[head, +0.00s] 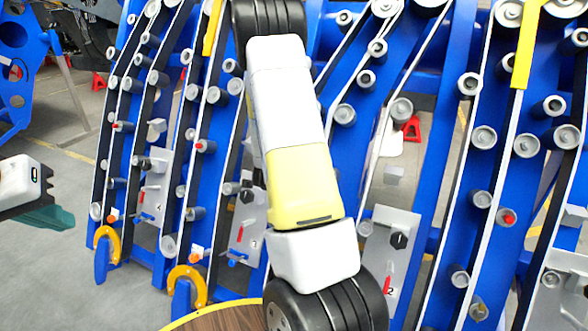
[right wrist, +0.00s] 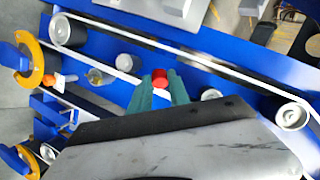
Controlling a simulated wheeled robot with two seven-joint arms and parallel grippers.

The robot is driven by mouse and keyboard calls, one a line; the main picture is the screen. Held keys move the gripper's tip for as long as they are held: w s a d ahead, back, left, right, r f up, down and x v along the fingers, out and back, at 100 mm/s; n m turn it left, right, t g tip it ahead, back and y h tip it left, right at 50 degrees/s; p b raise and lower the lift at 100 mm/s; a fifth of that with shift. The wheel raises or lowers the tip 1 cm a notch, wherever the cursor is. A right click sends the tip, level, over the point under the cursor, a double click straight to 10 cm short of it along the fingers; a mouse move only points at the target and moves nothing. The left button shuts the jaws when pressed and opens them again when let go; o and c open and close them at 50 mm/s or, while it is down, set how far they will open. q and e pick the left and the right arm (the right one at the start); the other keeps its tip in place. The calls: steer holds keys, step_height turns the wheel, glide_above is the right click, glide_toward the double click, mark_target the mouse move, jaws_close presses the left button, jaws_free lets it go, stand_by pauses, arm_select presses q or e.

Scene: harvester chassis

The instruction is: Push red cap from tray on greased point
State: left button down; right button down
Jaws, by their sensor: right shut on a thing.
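In the right wrist view, the teal fingers of my right gripper (right wrist: 160,92) are shut on a small red cap (right wrist: 160,76). The cap sticks out at the fingertips, in front of a blue chassis panel (right wrist: 190,68). I cannot tell whether it touches anything beyond the fingers. In the head view my right arm crosses the middle, and its gripper is not visible. My left gripper (head: 48,217) is at the left edge, away from the chassis, and its finger gap cannot be made out. Red tips show on some chassis points, such as this red-capped one (head: 509,218).
Blue curved chassis panels (head: 450,150) with grey rollers and belts fill the view. Yellow hooks (head: 187,284) stick out at their lower ends. A round wooden surface with a yellow rim (head: 190,318) is at the bottom. Grey floor (head: 45,270) is clear at left.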

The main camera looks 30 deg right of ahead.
steer(key=s+d+r+m+g+h, duration=0.2)
steer(key=d+m+h, duration=0.5)
steer(key=d, duration=0.6)
steer(key=r+m+g, duration=0.1)
steer(key=m, duration=0.1)
steer(key=shift+d+r+m, duration=0.15)
steer(key=shift+r+m, duration=0.05)
steer(key=shift+m, duration=0.2)
steer(key=shift+w+d+f, duration=1.25)
steer(key=shift+w+d, duration=0.2)
steer(key=shift+d, duration=0.1)
steer(key=shift+w+d+f, duration=0.1)
steer(key=shift+d, duration=0.05)
steer(key=shift+s+a+r, duration=0.6)
steer(key=shift+s+a, duration=0.05)
steer(key=shift+a, duration=0.2)
steer(key=shift+w+d, duration=0.1)
steer(key=shift+d, duration=0.05)
steer(key=shift+w+d+f, duration=0.4)
steer(key=shift+d+f, duration=0.05)
steer(key=shift+d, duration=0.05)
